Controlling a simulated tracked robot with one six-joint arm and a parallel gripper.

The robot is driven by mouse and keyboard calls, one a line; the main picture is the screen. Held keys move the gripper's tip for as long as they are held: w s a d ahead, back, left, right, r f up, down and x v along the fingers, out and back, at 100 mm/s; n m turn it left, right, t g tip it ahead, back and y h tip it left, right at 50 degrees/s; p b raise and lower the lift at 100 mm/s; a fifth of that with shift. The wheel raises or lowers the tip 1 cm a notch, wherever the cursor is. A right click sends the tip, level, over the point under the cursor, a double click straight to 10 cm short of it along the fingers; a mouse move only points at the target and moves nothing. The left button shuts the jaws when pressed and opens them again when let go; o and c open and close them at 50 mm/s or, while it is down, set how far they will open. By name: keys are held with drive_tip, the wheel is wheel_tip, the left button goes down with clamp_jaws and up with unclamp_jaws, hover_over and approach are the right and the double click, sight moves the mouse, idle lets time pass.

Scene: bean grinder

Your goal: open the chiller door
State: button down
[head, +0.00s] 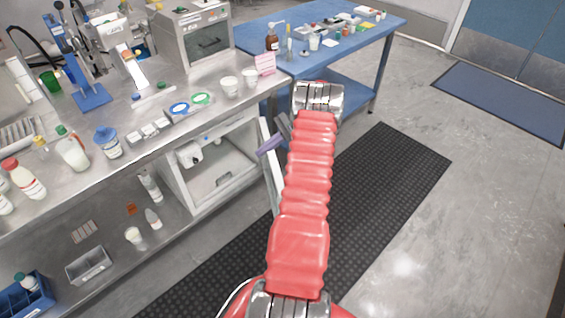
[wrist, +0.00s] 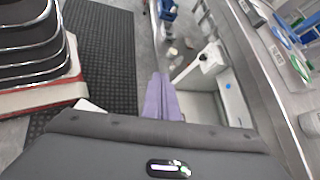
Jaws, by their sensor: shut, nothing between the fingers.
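The chiller (head: 178,180) is a steel-framed box under the left counter. Its front is open and its pale interior shows, with a white unit at the upper left inside. The chiller door (head: 268,160) is a narrow white panel seen almost edge-on, swung out at the right side of the opening. My gripper (head: 262,149) has purple fingers, closed together and empty, at the door's upper part near the opening. I cannot tell whether they touch the door.
The steel counter (head: 215,113) above holds cups, bottles and lids. A blue table (head: 262,31) stands behind my arm. Open shelf space with bottles and a grey bin (head: 88,265) lies left of the chiller. A black mat (head: 385,175) covers the floor; the right side is clear.

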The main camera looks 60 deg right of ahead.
drive_tip(key=w+a+r+n+g+h, duration=0.1)
drive_tip(key=w+a+r+n+g, duration=0.15)
drive_tip(key=a+r, duration=0.6)
drive_tip(key=w+a+r+n+g+h, duration=0.1)
drive_tip(key=w+a+r+n+h, duration=0.2)
drive_tip(key=a+r, duration=0.55)
drive_tip(key=w+a+r+n+g, duration=0.25)
drive_tip(key=a+r+n, duration=0.35)
drive_tip(key=a, duration=0.5)
drive_tip(key=s+a+r+n+t+h, duration=0.1)
drive_tip(key=s+a+r+n, duration=0.15)
drive_tip(key=a, duration=0.35)
drive_tip(key=s+a+r+n+h, duration=0.1)
drive_tip(key=s+a+r+h, duration=0.2)
drive_tip(key=a, duration=0.4)
drive_tip(key=s+a+r+n+t, duration=0.2)
drive_tip(key=s+a+n, duration=0.5)
drive_tip(key=s, duration=0.5)
drive_tip(key=a+t, duration=0.1)
drive_tip(key=a, duration=0.1)
drive_tip(key=shift+a, duration=0.35)
drive_tip(key=shift+s, duration=0.1)
